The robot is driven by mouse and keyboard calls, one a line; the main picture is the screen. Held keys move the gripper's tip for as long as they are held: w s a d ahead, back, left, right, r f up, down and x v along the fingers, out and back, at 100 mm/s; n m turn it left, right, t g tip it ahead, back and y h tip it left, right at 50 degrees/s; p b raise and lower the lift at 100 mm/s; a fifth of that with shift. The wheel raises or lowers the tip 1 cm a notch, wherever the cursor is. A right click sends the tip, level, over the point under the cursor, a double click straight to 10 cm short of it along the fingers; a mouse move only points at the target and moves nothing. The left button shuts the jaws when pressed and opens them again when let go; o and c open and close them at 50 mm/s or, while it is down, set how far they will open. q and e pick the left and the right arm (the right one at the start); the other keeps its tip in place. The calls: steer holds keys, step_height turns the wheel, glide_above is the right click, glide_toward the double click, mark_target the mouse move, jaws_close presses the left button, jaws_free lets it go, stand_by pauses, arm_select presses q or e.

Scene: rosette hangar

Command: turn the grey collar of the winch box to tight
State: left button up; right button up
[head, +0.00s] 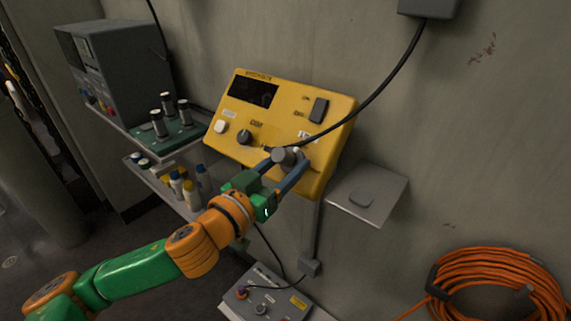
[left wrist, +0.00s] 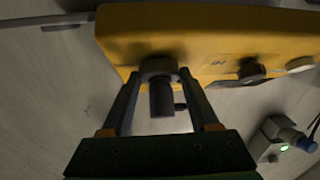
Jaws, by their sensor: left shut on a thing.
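The yellow box (head: 285,125) is fixed on the wall, with a dark display, a black rocker switch and knobs on its face. I take it as the winch box, though its lettering is too small to read. The grey collar (head: 283,155) is low on its face. My left gripper (head: 289,158) has its fingers shut on the collar's sides. In the left wrist view the collar (left wrist: 159,66) lies between the fingertips, with a dark cylinder (left wrist: 162,98) sticking out of it. The collar's marks cannot be read. My right gripper is not in view.
A black cable (head: 385,85) runs from a wall box at the top to near the collar. A small grey shelf (head: 370,190) is right of the yellow box. Bottles stand on a shelf at left. A grey control box (head: 265,295) is below; an orange cable coil (head: 500,285) hangs lower right.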

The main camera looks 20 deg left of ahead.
arm_select(q)
steer(key=m, duration=0.1)
steer(key=m+h, duration=0.1)
steer(key=m+h+p, duration=0.1)
steer(key=shift+w+a+r+g, duration=0.1)
steer(key=shift+a+g, duration=0.15)
steer(key=shift+g, duration=0.15)
steer(key=m+g+h+p, duration=0.1)
steer(key=m+g+p, duration=0.1)
steer(key=m+p, duration=0.1)
steer(key=m+g+h+p, duration=0.2)
steer(key=m+p, duration=0.2)
steer(key=p, duration=0.2)
steer(key=r+m+g+h+p, duration=0.1)
steer(key=m+h+p, duration=0.1)
steer(key=m+p, duration=0.2)
steer(key=shift+w+a+g+p, duration=0.3)
steer(key=shift+g+p, duration=0.05)
steer(key=shift+g, duration=0.05)
steer(key=shift+f+m+g+h+p, duration=0.1)
steer(key=shift+m+g+h+p, duration=0.2)
steer(key=shift+m+g+p, duration=0.7)
steer(key=m+g, duration=0.1)
steer(key=m, duration=0.2)
steer(key=shift+w+f, duration=0.1)
steer(key=shift+w, duration=0.05)
steer(key=shift+m+g+p, duration=0.3)
steer(key=shift+m+g, duration=0.9)
steer(key=o, duration=1.4)
steer(key=shift+c, duration=0.2)
